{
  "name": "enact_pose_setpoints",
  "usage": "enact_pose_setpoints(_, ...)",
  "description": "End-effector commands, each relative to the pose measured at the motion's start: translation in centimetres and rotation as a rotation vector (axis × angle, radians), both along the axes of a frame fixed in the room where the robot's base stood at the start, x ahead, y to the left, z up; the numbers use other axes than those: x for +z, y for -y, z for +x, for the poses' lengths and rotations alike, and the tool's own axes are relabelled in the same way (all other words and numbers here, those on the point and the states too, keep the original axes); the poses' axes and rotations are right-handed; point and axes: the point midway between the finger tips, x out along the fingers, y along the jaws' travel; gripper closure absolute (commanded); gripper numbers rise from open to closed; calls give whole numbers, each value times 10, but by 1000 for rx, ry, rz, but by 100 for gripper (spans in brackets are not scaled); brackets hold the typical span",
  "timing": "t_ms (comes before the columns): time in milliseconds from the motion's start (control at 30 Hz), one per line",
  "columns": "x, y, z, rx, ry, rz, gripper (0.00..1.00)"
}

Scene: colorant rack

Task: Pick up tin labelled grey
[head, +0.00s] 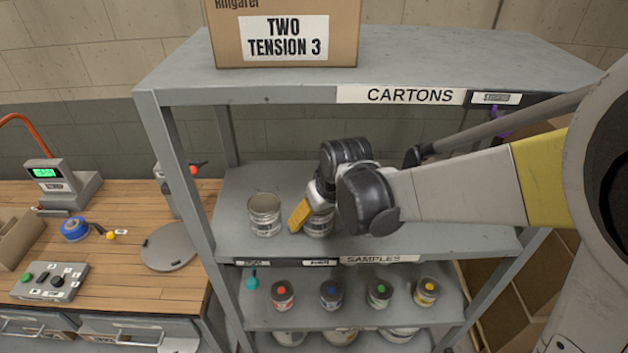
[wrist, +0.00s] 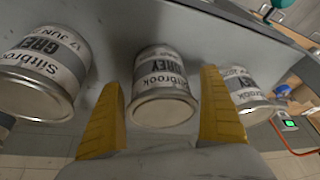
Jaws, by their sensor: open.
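In the wrist view several metal tins with white Sittbrook labels stand in a row. The middle tin (wrist: 165,85) has a label word that looks like GREY. My gripper (wrist: 161,82) is open, with one yellow finger on each side of this tin; I cannot tell if they touch it. The left tin (wrist: 40,70) reads GRE, the rest cut off. The right tin (wrist: 245,95) shows only part of its label. In the head view one tin (head: 265,215) stands clear at left, and another (head: 319,224) is half hidden by my gripper and its yellow finger.
The tins stand on the middle shelf (head: 450,238) of a grey rack. Below are small pots, including one with a red lid (head: 282,294). A carton (head: 285,35) stands on the top shelf. A wooden bench with a scale (head: 55,185) is at left.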

Motion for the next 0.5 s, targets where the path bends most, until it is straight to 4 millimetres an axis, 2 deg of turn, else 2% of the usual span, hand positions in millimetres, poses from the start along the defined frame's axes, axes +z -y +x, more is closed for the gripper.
enact_pose_setpoints(267, -4, -1, 1, 0, 0, 0, 10)
enact_pose_setpoints(400, -4, -1, 1, 0, 0, 0, 52)
enact_pose_setpoints(500, -4, -1, 1, 0, 0, 0, 77)
